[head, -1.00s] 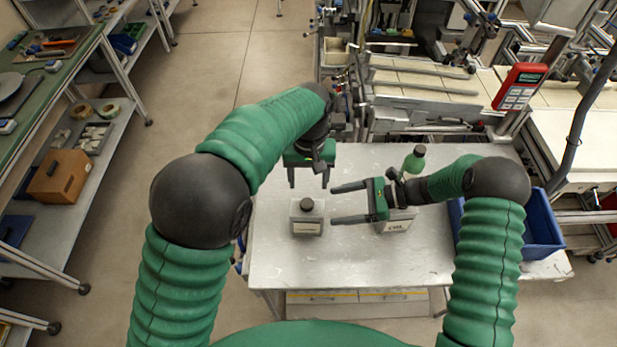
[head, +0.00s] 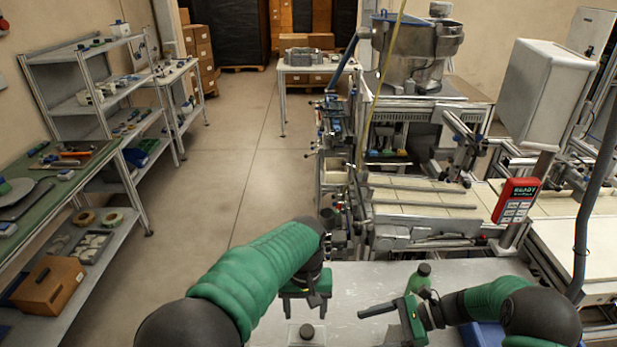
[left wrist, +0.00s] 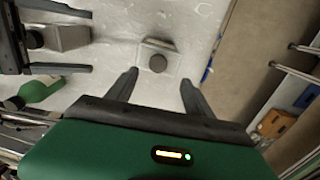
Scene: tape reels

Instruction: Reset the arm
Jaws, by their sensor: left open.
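My left gripper (head: 305,309) hangs over the near part of the work table (head: 350,290), fingers pointing down and apart, with nothing between them. In the left wrist view its open fingers (left wrist: 158,78) frame a pale container with a dark round cap (left wrist: 158,60), which stands apart on the table. That capped container (head: 307,333) shows at the bottom edge of the head view. My right gripper (left wrist: 60,40) has its fingers spread apart over a second capped container (left wrist: 72,38). In the head view the right gripper is partly cut off by the bottom edge.
A green bottle (head: 420,279) stands beside my right gripper. A blue bin (head: 488,336) is partly hidden by my right arm. Machinery with a red handheld panel (head: 516,201) stands beyond the table. Shelving (head: 95,110) lines the left; the floor between (head: 230,170) is clear.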

